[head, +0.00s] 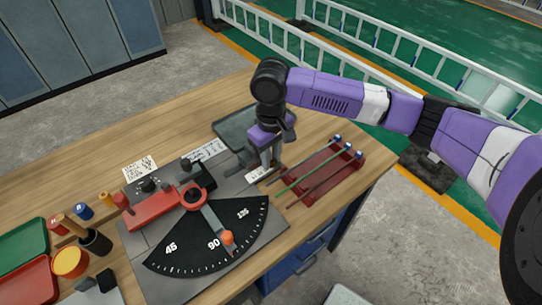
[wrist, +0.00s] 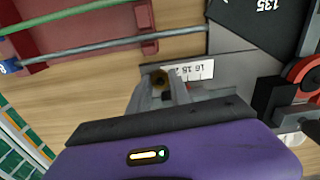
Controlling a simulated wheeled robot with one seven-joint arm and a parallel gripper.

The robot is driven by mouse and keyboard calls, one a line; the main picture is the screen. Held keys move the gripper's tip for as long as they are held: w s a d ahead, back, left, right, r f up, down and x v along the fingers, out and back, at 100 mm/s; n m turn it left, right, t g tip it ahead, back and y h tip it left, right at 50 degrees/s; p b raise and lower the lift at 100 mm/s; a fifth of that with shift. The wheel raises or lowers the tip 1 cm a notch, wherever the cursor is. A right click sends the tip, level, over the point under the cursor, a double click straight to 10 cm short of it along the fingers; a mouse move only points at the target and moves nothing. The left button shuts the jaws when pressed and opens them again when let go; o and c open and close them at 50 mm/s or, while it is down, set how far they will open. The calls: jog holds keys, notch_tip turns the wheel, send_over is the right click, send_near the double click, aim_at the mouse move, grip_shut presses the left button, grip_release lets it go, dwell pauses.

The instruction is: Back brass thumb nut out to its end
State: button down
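The brass thumb nut (wrist: 160,78) shows in the wrist view as a small dark-gold piece at my fingertips, beside a white scale strip with numbers (wrist: 190,72). My gripper (wrist: 161,88) points down at it, one grey finger on each side, with a gap between the fingers. I cannot tell whether the fingers touch the nut. In the head view my gripper (head: 254,172) is low over the right edge of the bending fixture, and the nut is hidden there by the gripper. The nut's threaded rod and its end cannot be made out.
The fixture's black angle plate (head: 180,252) and red arm (head: 152,208) lie left of my gripper. A red rack (head: 335,178) with several rods is close on the right. A grey tray (head: 232,122) lies behind. Cups and bins fill the bench's left side.

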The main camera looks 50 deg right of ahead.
jog(key=shift+n, duration=0.4)
jog(key=n, duration=0.3)
jog(key=shift+n+p, duration=0.3)
jog(key=shift+p, duration=0.05)
jog(key=n, duration=0.4)
jog(key=shift+w+r+n, duration=0.1)
jog(key=shift+n, duration=0.3)
jog(key=c, duration=1.2)
grip_release()
jog(key=shift+r+b, duration=0.35)
jog(key=shift+r, duration=3.55)
